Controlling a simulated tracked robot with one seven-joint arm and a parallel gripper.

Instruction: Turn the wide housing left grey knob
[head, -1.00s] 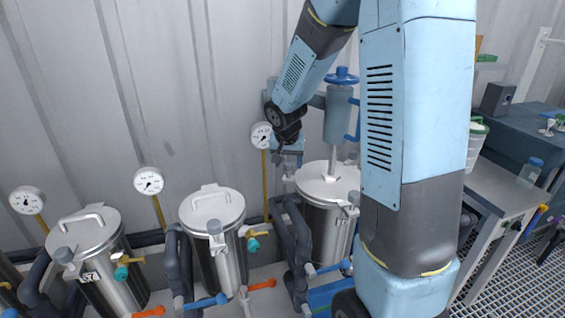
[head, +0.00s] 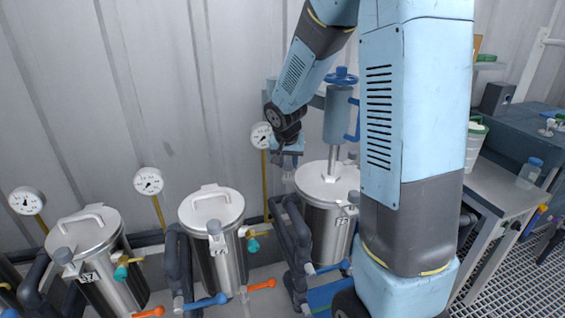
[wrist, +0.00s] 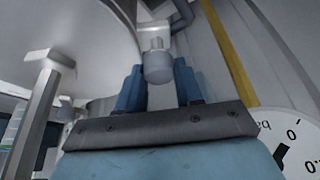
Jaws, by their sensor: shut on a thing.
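The wide housing is a steel vessel (head: 326,230) with a pale lid (head: 318,180), right of centre in the head view and partly hidden by my arm. In the wrist view, a grey knob (wrist: 158,68) on a pale metal fitting sits between the two blue fingers of my gripper (wrist: 160,85). The gripper is shut on this knob. In the head view my gripper (head: 288,162) is at the left rear edge of the lid, and the knob is hard to make out there. Another grey knob (head: 353,197) is at the housing's right front.
A white gauge (head: 261,135) on a yellow pipe stands close left of my gripper; its dial (wrist: 287,150) shows in the wrist view. A blue column with a handwheel (head: 341,77) rises behind the lid. Two steel vessels (head: 212,240) (head: 92,250) stand to the left.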

